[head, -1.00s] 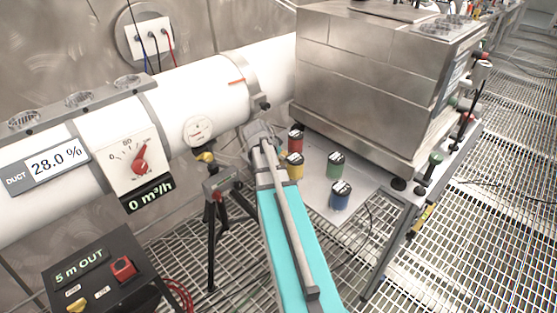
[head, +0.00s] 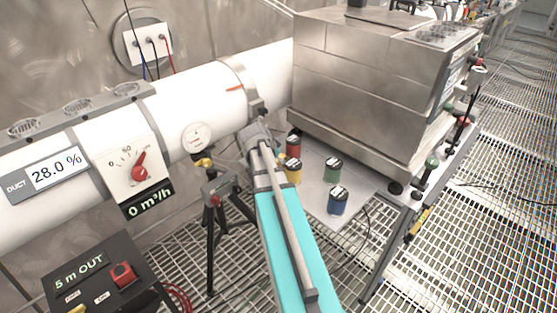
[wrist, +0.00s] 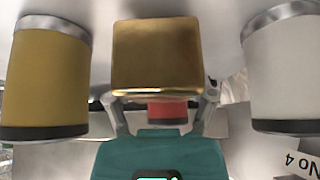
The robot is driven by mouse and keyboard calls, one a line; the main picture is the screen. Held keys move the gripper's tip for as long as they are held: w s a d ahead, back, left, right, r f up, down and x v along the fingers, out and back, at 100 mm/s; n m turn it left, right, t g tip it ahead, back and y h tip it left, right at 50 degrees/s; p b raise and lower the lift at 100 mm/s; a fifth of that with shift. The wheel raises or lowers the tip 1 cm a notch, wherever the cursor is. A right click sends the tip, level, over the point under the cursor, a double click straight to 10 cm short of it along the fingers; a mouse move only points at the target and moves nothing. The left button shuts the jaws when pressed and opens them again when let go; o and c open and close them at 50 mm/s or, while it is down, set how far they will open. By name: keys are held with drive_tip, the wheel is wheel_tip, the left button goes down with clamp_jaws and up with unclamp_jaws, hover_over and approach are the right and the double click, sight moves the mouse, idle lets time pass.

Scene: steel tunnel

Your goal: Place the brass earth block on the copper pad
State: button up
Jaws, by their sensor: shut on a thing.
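The brass earth block (wrist: 158,55) is a shiny golden cube at the top middle of the wrist view. The fingers of my gripper (wrist: 160,98) reach its lower edge from both sides, and they are shut on it. In the head view my teal arm reaches toward the bench beside the white duct, and the block cannot be made out there. I cannot make out the copper pad in either view.
A yellow can (wrist: 45,75) and a white can (wrist: 285,75) flank the block; a red can (wrist: 167,110) is behind.

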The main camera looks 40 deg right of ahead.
drive_tip(key=shift+r+p, duration=4)
drive_tip(key=shift+r, duration=0.3)
wheel_tip(320, 180, up, 19)
drive_tip(key=p, duration=1.8)
drive_tip(key=shift+f+p, duration=0.2)
drive_tip(key=shift+p, duration=0.1)
